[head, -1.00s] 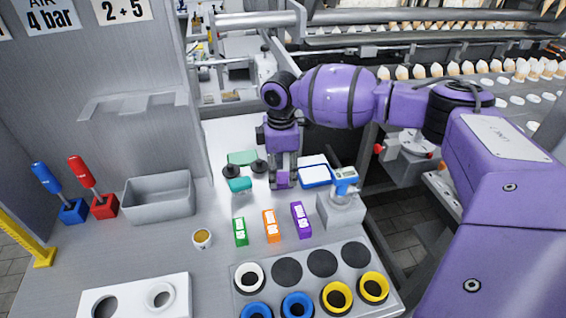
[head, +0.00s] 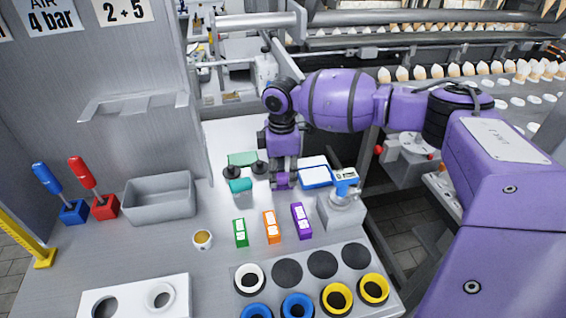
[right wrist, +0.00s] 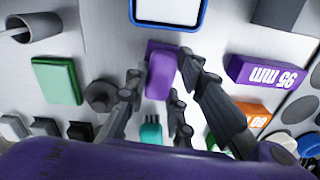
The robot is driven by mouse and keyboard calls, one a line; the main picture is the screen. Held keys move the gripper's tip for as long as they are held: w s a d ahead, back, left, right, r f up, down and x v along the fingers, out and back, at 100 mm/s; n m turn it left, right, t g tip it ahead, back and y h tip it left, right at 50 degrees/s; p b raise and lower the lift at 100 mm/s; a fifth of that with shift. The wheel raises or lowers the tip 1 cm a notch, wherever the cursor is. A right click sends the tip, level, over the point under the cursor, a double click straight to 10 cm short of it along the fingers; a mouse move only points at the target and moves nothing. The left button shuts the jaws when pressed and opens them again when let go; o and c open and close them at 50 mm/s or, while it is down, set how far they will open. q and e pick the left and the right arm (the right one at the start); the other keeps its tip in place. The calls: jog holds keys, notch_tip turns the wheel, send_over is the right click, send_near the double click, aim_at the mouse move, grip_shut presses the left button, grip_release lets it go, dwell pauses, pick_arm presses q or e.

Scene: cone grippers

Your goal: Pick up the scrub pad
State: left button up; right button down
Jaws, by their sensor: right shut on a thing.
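My right gripper (right wrist: 160,67) points down at the bench, its two dark fingers shut on a small purple block (right wrist: 161,78). The block has a lighter and a darker purple part. In the head view the purple block (head: 282,181) shows low between the fingers of my right gripper (head: 283,178), at bench level; I cannot tell whether it is clear of the surface. A flat green pad (right wrist: 57,80) lies apart from the gripper, left of it; it also shows in the head view (head: 243,158). I cannot tell for sure which one is the scrub pad. My left gripper is out of view.
A teal item (head: 240,185) between dark knobs stands left of the gripper. A blue-rimmed tray (head: 317,186) and a scale-like device (head: 344,205) are to the right. Green (head: 241,233), orange (head: 271,228) and purple (head: 301,222) labelled boxes stand in front.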

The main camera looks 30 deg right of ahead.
jog(key=shift+w+r, duration=0.1)
jog(key=shift+r, duration=0.6)
jog(key=s+a+r+p, duration=0.1)
jog(key=s+a+r, duration=0.9)
jog(key=r, duration=0.1)
jog(key=shift+r, duration=0.25)
